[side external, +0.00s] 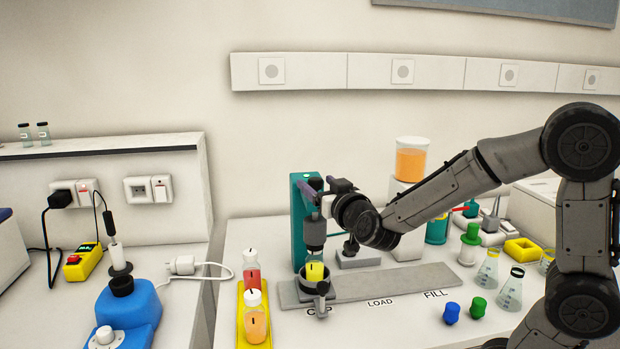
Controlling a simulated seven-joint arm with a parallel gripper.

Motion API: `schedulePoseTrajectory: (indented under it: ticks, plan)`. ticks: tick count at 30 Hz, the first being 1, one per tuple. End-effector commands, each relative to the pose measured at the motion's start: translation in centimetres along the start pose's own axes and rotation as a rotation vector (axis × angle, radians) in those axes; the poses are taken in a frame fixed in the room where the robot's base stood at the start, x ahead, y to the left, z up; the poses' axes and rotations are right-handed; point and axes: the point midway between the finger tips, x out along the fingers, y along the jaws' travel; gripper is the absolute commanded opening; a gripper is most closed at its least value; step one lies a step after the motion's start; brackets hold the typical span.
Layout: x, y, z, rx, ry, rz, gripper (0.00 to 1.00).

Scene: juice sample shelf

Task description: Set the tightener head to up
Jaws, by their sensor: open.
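The tightener is a teal column (297,222) standing at the CAP end of a grey track. Its dark grey head (315,232) hangs on the column's right side. A container with yellow contents (315,272) sits in a dark holder (316,288) directly below the head. The gap between head and container looks small; I cannot tell if they touch. My gripper (318,190) is at the top of the tightener, just above the head, coming in from the right. Its fingers are open, partly hidden by my wrist. Contact with the tightener cannot be made out.
The grey track (385,283) runs right past LOAD and FILL. A yellow tray (241,325) with small bottles stands left of it. An orange-filled dispenser (410,160) stands behind my arm. Blue (451,313) and green caps (478,307) and flasks (510,292) are at the right.

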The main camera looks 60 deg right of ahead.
Motion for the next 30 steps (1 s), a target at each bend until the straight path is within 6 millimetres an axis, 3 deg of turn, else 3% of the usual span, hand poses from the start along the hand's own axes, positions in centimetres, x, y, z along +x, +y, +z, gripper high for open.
schedulePoseTrajectory:
  ticks: [3, 9, 21, 30]
  plan:
    - [2.2, 0.1, 0.0, 0.000, 0.000, 0.004, 0.71]
    - [4.4, 0.0, 0.0, 0.001, 0.000, 0.001, 0.71]
    - [5.0, 0.0, -0.1, 0.000, 0.001, -0.001, 0.71]
    - [5.0, 0.0, -0.1, 0.000, 0.001, -0.001, 0.19]
